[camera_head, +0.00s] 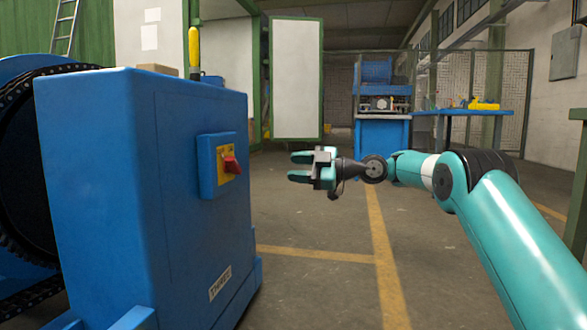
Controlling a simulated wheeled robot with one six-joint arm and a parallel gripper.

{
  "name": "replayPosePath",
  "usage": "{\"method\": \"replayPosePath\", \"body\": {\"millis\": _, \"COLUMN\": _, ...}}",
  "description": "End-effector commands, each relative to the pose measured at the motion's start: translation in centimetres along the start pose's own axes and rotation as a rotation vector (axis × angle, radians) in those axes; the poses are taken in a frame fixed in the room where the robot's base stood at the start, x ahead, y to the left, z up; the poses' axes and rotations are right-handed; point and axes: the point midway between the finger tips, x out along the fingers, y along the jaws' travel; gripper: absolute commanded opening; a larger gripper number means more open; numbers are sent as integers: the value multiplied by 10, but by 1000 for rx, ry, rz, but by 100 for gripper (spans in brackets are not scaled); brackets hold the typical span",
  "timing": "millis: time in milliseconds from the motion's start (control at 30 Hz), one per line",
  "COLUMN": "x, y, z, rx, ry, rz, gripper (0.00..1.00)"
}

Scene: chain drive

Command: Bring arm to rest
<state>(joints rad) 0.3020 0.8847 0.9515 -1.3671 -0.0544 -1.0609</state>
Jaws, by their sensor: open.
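My teal arm reaches in from the lower right of the head view. My gripper (300,167) points left, its two teal fingers apart with nothing between them. It hangs in free air to the right of the blue machine cabinet (150,200). A red rotary switch (232,165) on a yellow plate (226,152) sits on the cabinet's right face. A gap shows in the picture between the fingertips and the switch; the true distance is hard to tell.
A black chain (15,95) runs around a large wheel at the left, beside the cabinet. A blue bench machine (383,130) and a blue table (480,112) stand at the back. A green post edge (580,115) is at the far right. The floor (320,290) around the yellow lines is clear.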

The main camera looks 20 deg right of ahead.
Motion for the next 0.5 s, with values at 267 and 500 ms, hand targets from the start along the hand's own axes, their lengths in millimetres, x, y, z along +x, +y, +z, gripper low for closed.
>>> {"method": "replayPosePath", "body": {"millis": 267, "x": -8, "y": 2, "z": 3, "rx": 0, "ry": -6, "rz": 6, "gripper": 45}}
{"method": "replayPosePath", "body": {"millis": 500, "x": -2, "y": 4, "z": -7, "rx": 16, "ry": -14, "rz": -5, "gripper": 45}}
